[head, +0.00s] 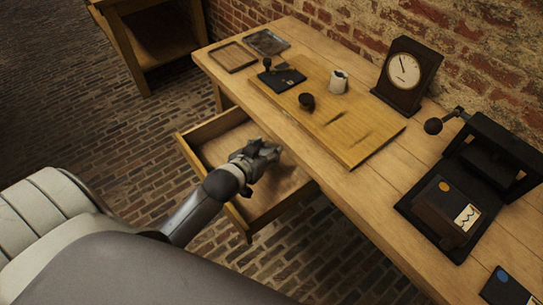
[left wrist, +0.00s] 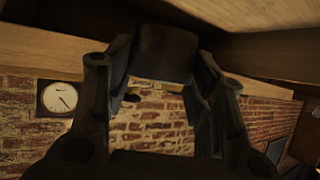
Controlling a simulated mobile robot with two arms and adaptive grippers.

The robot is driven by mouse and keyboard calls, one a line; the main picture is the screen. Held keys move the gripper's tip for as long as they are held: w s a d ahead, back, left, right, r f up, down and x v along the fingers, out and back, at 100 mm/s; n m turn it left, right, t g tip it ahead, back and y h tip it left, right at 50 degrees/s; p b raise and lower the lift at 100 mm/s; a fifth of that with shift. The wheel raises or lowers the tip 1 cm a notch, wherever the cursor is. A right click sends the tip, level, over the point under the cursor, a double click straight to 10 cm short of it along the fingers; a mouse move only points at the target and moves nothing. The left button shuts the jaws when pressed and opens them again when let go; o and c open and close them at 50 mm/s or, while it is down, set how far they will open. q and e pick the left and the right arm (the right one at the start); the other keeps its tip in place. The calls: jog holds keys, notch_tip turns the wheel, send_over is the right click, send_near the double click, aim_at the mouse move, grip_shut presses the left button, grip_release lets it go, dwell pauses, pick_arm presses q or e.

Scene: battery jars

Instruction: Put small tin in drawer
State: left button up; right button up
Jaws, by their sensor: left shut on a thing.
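The open drawer (head: 240,222) sticks out from the front of the workbench. My left gripper (head: 268,150) is over the drawer, near the bench's front edge. In the left wrist view my left gripper (left wrist: 165,75) is shut on a dark, smooth, rounded thing, which looks like the small tin (left wrist: 165,52). It sits between the two fingertips. In the head view the hand largely hides the tin, and I cannot tell whether it touches the drawer floor. My right gripper is not in view.
The workbench (head: 385,190) carries a yellowish board (head: 350,148) with a dark knob (head: 306,101) and a pale cup (head: 338,82). A dial gauge (head: 404,72), a dark device (head: 446,210) and a wooden tray (head: 232,57) stand around it. The drawer's left part looks empty.

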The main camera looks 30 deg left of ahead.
pick_arm(q)
notch_tip(320, 180, down, 6)
jog(key=shift+f, duration=0.1)
jog(key=w, duration=0.4)
jog(key=shift+a, duration=0.1)
jog(key=shift+w+f, duration=0.1)
jog(key=shift+f, duration=0.45)
jog(key=shift+f, duration=0.15)
jog(key=o, duration=1)
jog(key=shift+o, duration=0.2)
